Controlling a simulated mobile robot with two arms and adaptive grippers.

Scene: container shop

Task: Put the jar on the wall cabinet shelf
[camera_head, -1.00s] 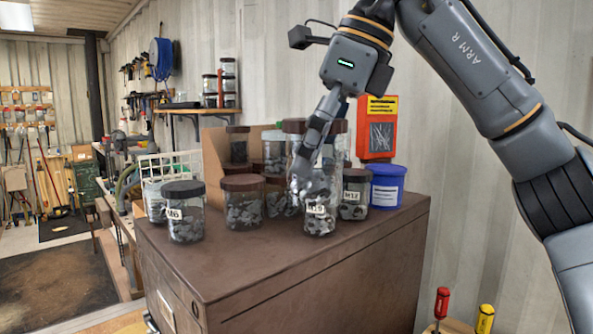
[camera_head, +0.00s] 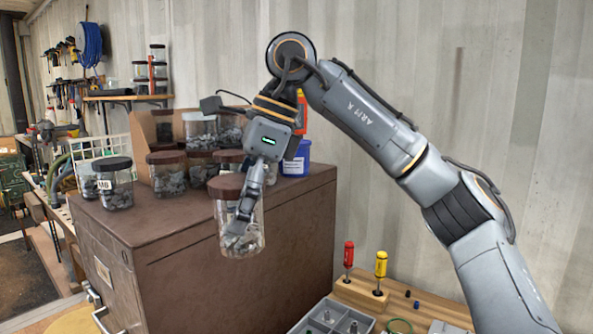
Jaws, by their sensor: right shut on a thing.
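A clear jar (camera_head: 250,243) with a brown lid and grey pieces inside is in the grasp of my right gripper (camera_head: 243,212). My left gripper is not in view. No wall cabinet is clear to see; a small wall shelf (camera_head: 112,98) at the back left holds several jars.
Several lidded jars stand on the cabinet top, among them an M6 jar (camera_head: 116,184). A blue tub (camera_head: 297,160) stands behind my gripper. At lower right are a red screwdriver (camera_head: 348,255), a yellow screwdriver (camera_head: 380,265) and a grey parts tray (camera_head: 325,320).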

